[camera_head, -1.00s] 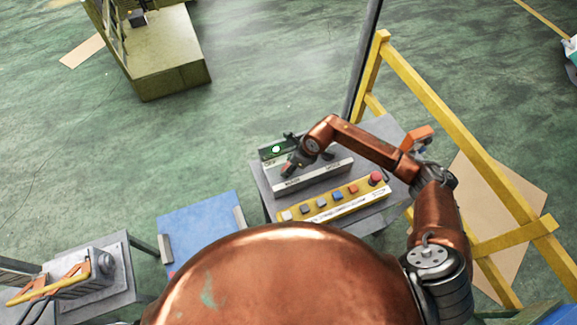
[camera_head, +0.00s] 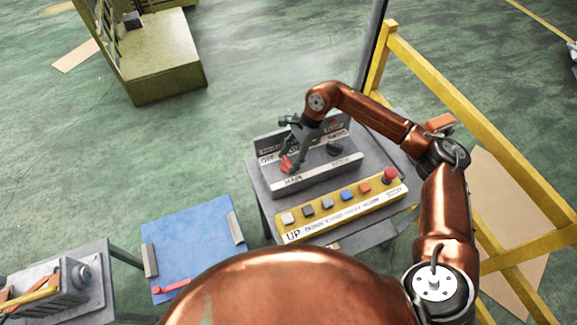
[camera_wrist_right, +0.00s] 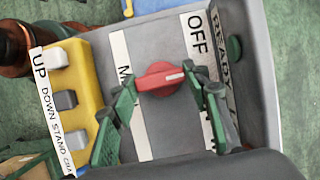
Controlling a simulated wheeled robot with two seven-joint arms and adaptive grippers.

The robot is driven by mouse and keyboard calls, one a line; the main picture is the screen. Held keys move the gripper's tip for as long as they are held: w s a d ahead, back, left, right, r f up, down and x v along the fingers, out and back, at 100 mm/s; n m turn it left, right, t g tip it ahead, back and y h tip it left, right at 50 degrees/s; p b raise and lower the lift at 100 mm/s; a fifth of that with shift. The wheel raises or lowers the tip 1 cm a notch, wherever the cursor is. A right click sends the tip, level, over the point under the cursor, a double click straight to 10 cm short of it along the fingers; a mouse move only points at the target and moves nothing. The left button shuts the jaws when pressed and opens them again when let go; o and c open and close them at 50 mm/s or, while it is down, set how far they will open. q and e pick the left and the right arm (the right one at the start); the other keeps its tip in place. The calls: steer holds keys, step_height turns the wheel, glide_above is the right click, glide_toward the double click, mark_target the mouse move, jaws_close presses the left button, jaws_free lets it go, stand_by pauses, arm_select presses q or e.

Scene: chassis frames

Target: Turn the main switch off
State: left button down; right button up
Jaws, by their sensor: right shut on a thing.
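The main switch is a red knob (camera_head: 287,166) on the left part of a grey control box (camera_head: 330,181), above the label MAIN. In the right wrist view the red knob (camera_wrist_right: 158,79) has a white mark pointing right, towards the READY plate. The OFF label (camera_wrist_right: 198,35) lies above and right of it there. My right gripper (camera_head: 289,159) reaches down from above and is shut on the knob. Its green fingers (camera_wrist_right: 166,87) stand on either side of the knob in the wrist view. My left gripper is not in view.
A second, dark knob (camera_head: 335,148) sits right of the switch. In front lies a yellow button panel (camera_head: 297,230) with several buttons and a red stop knob (camera_head: 389,174). A yellow railing (camera_head: 455,95) stands right. A blue board (camera_head: 190,240) lies to the left.

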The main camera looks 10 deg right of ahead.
steer(key=n+b, duration=0.2)
steer(key=n+g+b, duration=0.1)
steer(key=n+b, duration=0.1)
steer(key=b, duration=0.1)
steer(key=n+g+h+b, duration=0.1)
steer(key=n+b, duration=0.1)
steer(key=b, duration=0.1)
steer(key=shift+w+a+f, duration=0.1)
steer(key=shift+w+f, duration=0.15)
steer(key=shift+f, duration=0.05)
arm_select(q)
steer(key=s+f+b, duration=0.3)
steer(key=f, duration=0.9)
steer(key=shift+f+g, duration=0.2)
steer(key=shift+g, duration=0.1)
arm_select(e)
steer(key=shift+r+n+g+h, duration=0.15)
steer(key=shift+n+h, duration=0.1)
steer(key=shift+n, duration=0.4)
steer(key=shift+r+n+g+h, duration=0.15)
steer(key=shift+n+h, duration=0.1)
steer(key=shift+n, duration=0.4)
steer(key=o, duration=1.2)
steer(key=shift+c, duration=0.2)
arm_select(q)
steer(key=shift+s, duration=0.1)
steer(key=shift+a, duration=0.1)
arm_select(e)
steer(key=shift+r, duration=0.1)
